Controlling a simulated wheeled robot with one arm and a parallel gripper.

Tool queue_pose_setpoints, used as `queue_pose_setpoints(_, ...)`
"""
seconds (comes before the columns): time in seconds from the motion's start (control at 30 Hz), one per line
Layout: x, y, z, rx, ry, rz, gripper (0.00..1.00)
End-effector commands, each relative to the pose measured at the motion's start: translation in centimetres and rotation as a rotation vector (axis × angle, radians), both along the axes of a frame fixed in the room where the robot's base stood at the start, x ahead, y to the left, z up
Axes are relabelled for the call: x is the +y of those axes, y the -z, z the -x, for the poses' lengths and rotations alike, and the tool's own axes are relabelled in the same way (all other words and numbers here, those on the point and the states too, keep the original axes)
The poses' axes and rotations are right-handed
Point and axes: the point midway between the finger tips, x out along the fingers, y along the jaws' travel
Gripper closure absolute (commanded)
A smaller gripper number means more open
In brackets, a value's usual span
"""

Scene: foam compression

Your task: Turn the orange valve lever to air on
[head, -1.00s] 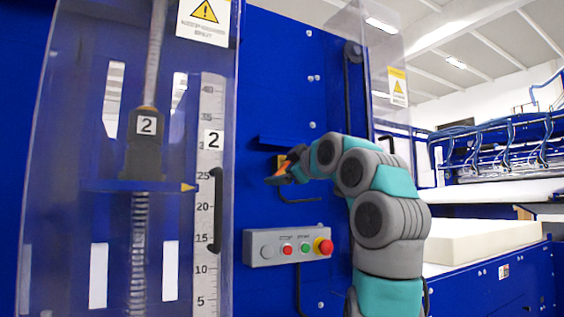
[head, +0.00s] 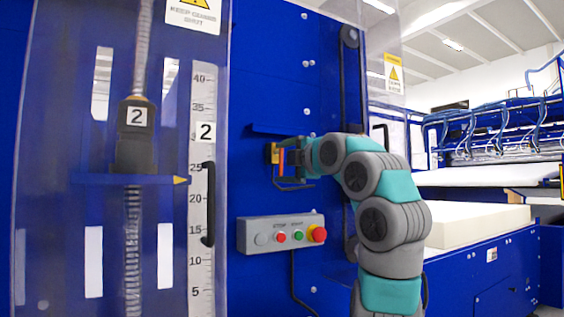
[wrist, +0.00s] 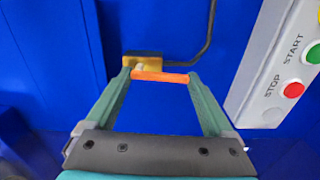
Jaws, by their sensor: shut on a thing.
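The orange valve lever (wrist: 160,76) runs crosswise between the two fingertips of my gripper (wrist: 159,79) in the wrist view, its ends against the fingers. My gripper is shut on it. The lever joins a brass-coloured valve body (wrist: 143,60) on the blue machine panel. In the head view the lever (head: 281,161) looks upright beside the valve body (head: 273,152), and my gripper (head: 286,160) comes in from the right, hiding part of it. I cannot read any air-on mark.
A grey control box (head: 281,233) with several buttons, including a red emergency stop (head: 317,233), sits just below the valve. A clear guard (head: 60,230) and a ruler (head: 203,255) stand at the left. A dark hose (wrist: 205,45) leaves the valve. A foam block (head: 475,225) lies at right.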

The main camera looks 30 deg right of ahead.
Motion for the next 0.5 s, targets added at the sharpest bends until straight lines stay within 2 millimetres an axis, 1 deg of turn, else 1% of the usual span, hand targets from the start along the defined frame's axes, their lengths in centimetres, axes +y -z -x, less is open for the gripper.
queue_pose_setpoints(0.2, -0.13, 0.08, -0.04, 0.000, 0.000, 0.042, 0.68)
queue_pose_setpoints(0.5, -0.14, 0.09, -0.04, 0.000, 0.000, 0.048, 0.68)
